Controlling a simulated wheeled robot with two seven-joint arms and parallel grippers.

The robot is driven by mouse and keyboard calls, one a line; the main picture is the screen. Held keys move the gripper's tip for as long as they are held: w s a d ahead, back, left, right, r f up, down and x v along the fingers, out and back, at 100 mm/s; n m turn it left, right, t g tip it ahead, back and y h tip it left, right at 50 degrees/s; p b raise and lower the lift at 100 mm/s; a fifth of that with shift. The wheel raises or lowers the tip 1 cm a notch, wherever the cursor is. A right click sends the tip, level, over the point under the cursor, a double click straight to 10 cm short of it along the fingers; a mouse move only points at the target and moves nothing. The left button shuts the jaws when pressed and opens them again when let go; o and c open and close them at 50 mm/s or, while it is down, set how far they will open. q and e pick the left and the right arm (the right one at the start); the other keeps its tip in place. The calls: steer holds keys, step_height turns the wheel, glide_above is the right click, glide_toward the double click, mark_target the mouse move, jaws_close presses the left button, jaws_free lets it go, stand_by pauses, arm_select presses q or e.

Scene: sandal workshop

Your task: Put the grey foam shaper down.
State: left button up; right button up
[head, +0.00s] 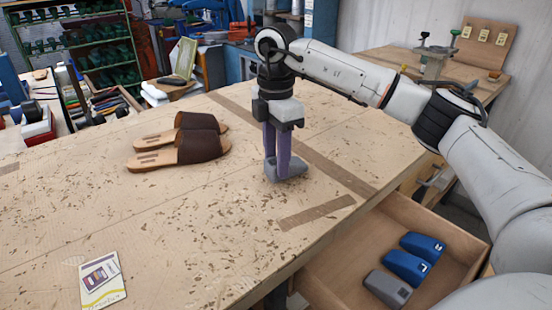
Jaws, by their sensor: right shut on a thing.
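The grey foam shaper (291,171) is on or just above the worktable (200,245), near the table's middle. My right gripper (277,167) points straight down with its purple fingers shut on the shaper; the fingers hide part of it. I cannot tell whether the shaper's underside touches the table. My left gripper is not in view.
A pair of brown sandals (182,148) lies to the left of the shaper. A card (101,280) lies at the front left. An open drawer (440,230) at the right holds two blue shapers (408,267) and another grey one (387,289). The table's front middle is clear.

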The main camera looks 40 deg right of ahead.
steer(key=shift+f, duration=0.65)
steer(key=o, duration=1)
steer(key=shift+r, duration=0.1)
step_height(320, 180, up, 12)
steer(key=shift+r, duration=0.15)
steer(key=shift+w, duration=0.1)
